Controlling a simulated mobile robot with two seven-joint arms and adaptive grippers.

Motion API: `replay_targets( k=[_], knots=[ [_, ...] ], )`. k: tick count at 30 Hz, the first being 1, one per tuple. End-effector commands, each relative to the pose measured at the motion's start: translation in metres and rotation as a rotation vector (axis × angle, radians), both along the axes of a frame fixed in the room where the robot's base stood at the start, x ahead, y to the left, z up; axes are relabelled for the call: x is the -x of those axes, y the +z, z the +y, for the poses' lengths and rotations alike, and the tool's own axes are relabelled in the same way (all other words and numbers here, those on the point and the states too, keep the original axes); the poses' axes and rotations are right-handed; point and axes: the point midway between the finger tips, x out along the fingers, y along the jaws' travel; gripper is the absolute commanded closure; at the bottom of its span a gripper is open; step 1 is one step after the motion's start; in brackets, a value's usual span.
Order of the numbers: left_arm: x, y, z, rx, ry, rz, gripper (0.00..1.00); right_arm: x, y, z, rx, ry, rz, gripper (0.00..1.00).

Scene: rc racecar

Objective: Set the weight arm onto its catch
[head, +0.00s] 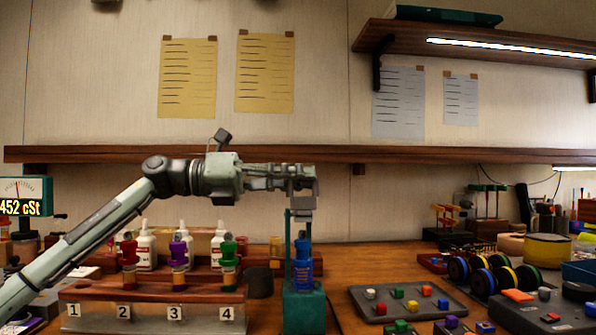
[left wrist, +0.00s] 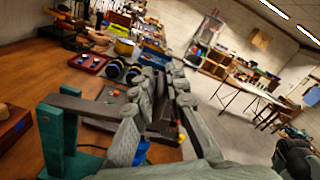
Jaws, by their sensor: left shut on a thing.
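The weight arm is a dark grey bar (left wrist: 88,106) in the left wrist view. It runs about level from the top of a teal stand (left wrist: 68,135) to my left gripper (left wrist: 158,112), whose fingers are closed around its near end. In the head view my left gripper (head: 303,182) is above the teal stand (head: 288,235), with a grey block (head: 302,203) just under the fingers. A blue-bodied piece (head: 303,272) stands upright in the teal base below. I cannot make out the catch, nor whether the bar touches it.
A wooden rack (head: 150,312) with numbered places and red, purple and green capped pieces stands left of the stand. A grey tray (head: 366,302) of coloured blocks and several black wheels (head: 480,275) lie to the right. Bare table shows between stand and tray.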

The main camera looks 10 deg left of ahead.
Motion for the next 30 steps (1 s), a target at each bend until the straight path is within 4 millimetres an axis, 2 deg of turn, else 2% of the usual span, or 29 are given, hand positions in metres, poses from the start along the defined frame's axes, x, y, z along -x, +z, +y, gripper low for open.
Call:
replay_targets(
  k=[17,18,22,30],
  knots=[
    [0.0021,-0.0066,-0.0042,-0.005,-0.016,0.007,1.0,-0.0006,-0.0005,0.0,0.0,0.0,-0.001,0.6],
    [0.0021,-0.0069,-0.0043,-0.005,-0.016,0.007,0.85,-0.0006,-0.0004,0.0,0.0,0.0,-0.001,0.6],
    [0.0019,-0.0069,-0.0043,-0.005,-0.015,0.006,0.69,-0.0008,-0.0004,0.0,0.0,0.0,-0.002,0.6],
    [0.0002,-0.0051,-0.0012,-0.002,-0.007,0.004,0.69,-0.0001,-0.0008,0.0011,-0.002,0.0,-0.002,0.6]
  ],
)
